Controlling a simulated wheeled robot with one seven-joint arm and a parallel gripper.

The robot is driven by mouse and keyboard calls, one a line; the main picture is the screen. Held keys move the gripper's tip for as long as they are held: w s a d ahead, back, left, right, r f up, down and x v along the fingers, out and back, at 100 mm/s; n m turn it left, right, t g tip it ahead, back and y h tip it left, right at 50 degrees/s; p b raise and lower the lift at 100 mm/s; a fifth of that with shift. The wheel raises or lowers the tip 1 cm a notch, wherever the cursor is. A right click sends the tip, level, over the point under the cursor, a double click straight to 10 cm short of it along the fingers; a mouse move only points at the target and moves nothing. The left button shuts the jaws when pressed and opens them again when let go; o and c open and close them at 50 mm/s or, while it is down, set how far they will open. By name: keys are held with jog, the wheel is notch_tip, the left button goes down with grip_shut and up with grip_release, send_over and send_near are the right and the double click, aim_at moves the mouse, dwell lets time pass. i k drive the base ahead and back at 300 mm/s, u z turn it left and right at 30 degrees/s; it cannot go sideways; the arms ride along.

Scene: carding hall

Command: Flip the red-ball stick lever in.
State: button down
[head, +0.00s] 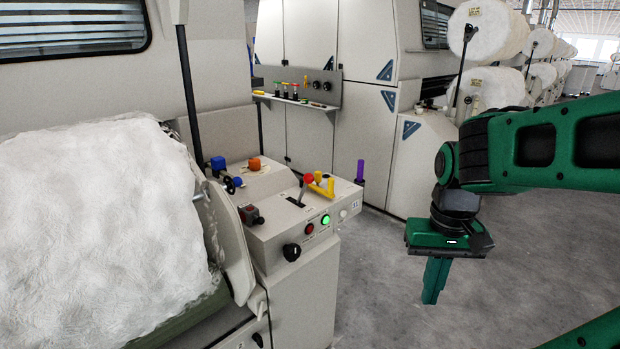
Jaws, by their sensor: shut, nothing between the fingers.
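The red-ball stick lever (306,184) stands on top of the pale control box (290,265) in the middle of the head view. Its red ball is at the upper end and its stick leans a little to the right out of a dark slot. My gripper (432,299) is to the right of the box, over the grey floor, pointing down. Its green fingers are together and hold nothing. It is well apart from the lever.
A yellow handle (322,186) stands close to the right of the lever, and a purple handle (360,171) at the box's right end. Blue (218,164) and orange (254,164) knobs sit behind left. A large white fibre roll (95,220) fills the left. Open floor lies right.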

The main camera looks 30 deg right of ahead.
aim_at(308, 178)
jog(key=u, duration=0.05)
jog(key=i, duration=1)
jog(key=z, duration=0.1)
